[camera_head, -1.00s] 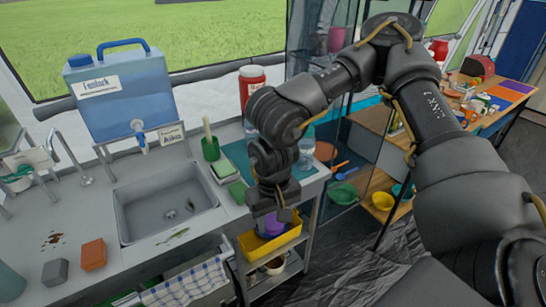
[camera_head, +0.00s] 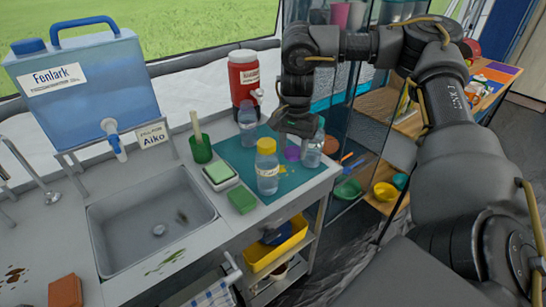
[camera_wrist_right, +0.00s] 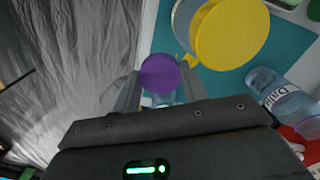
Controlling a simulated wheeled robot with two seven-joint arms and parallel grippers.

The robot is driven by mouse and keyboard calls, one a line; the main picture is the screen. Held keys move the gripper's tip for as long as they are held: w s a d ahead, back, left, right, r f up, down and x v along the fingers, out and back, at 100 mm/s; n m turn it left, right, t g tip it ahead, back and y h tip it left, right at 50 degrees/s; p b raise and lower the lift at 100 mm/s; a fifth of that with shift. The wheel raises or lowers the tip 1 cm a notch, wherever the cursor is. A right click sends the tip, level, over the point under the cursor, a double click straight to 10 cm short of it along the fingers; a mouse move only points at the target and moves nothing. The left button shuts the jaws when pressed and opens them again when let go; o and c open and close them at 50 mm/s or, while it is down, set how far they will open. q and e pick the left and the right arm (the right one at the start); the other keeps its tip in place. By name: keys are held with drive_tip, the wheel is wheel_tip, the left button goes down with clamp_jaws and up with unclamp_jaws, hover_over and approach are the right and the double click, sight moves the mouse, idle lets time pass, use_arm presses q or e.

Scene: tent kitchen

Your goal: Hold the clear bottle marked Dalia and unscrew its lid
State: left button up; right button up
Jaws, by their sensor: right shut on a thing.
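My right gripper (camera_head: 298,128) is over the right part of the teal mat. Its fingers close around a round purple lid (camera_wrist_right: 160,73), which also shows below the gripper in the head view (camera_head: 292,154). Clear material shows beside the lid between the fingers; I cannot tell whether it is joined to it. A clear bottle (camera_wrist_right: 280,97) with a partly readable label, like "DALI", is at the right of the wrist view, apart from the fingers. It appears to be the rear clear bottle (camera_head: 248,122) in the head view. My left gripper is out of view.
A yellow-lidded bottle (camera_head: 267,172) stands in front of the gripper, and another clear bottle (camera_head: 312,150) close to its right. The red dispenser (camera_head: 246,77) is behind. The sink (camera_head: 150,220) is left; the counter ends just right of the mat (camera_head: 232,148).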

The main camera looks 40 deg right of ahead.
drive_tip(key=w+d+f, duration=0.1)
drive_tip(key=w+f, duration=0.1)
drive_tip(key=w, duration=0.1)
drive_tip(key=w+d+f+p, duration=0.1)
drive_tip(key=w+f, duration=0.2)
drive_tip(key=w+d+f, duration=0.1)
drive_tip(key=w+f, duration=0.1)
drive_tip(key=w, duration=0.1)
drive_tip(key=shift+w+f+p, duration=0.15)
drive_tip(key=shift+f+p, duration=0.1)
drive_tip(key=shift+p, duration=0.05)
drive_tip(key=shift+w+f, duration=0.2)
drive_tip(key=shift+f, duration=0.05)
drive_tip(key=shift+w+f, duration=0.1)
drive_tip(key=shift+f, duration=0.05)
drive_tip(key=shift+w+d+f, duration=0.1)
drive_tip(key=shift+w+f, duration=0.1)
drive_tip(key=shift+f, duration=0.05)
wheel_tip(320, 180, down, 2)
drive_tip(key=shift+f+p, duration=0.15)
drive_tip(key=shift+p, duration=0.3)
drive_tip(key=shift+f, duration=0.4)
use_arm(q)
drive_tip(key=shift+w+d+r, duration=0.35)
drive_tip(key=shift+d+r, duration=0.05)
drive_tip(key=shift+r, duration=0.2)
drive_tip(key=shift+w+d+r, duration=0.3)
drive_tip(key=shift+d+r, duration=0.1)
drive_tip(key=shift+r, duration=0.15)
